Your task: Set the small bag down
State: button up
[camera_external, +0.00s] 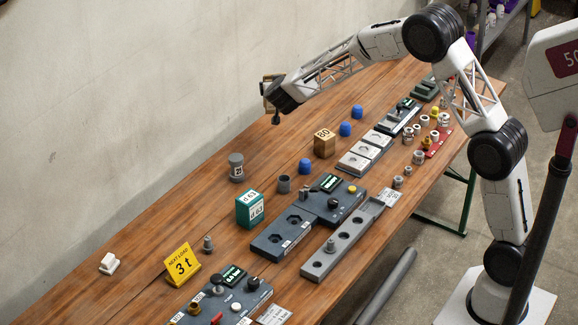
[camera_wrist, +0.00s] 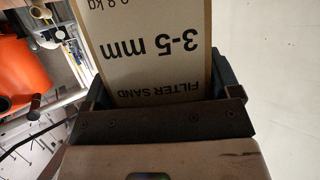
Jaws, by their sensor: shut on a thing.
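My gripper (camera_external: 282,96) is shut on a small tan bag (camera_external: 267,80) at the far side of the table, near the wall. It holds the bag up in the air, and most of the bag is hidden behind the gripper in the external view. In the wrist view the bag (camera_wrist: 150,72) fills the space between the dark jaws (camera_wrist: 150,108). Its print reads "FILTER SAND", "3-5 mm" and "0.8 kg", upside down in that picture. The bag's far end is out of frame there.
The wooden table (camera_external: 150,235) carries a grey canister (camera_external: 236,168), a wooden 80 block (camera_external: 324,144), blue caps (camera_external: 345,129), a teal box (camera_external: 249,209), a yellow "3 t" sign (camera_external: 182,264) and grey fixtures (camera_external: 295,233). The table's left stretch along the wall is mostly bare.

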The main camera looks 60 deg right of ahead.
jog(key=a+n+t+y, duration=0.4)
jog(key=a+n+y, duration=0.5)
jog(key=a, duration=3.5)
jog(key=shift+f, duration=2.3)
notch_tip(320, 180, down, 6)
jog(key=shift+f, duration=0.2)
jog(key=shift+f, duration=1.8)
jog(key=shift+f, duration=0.15)
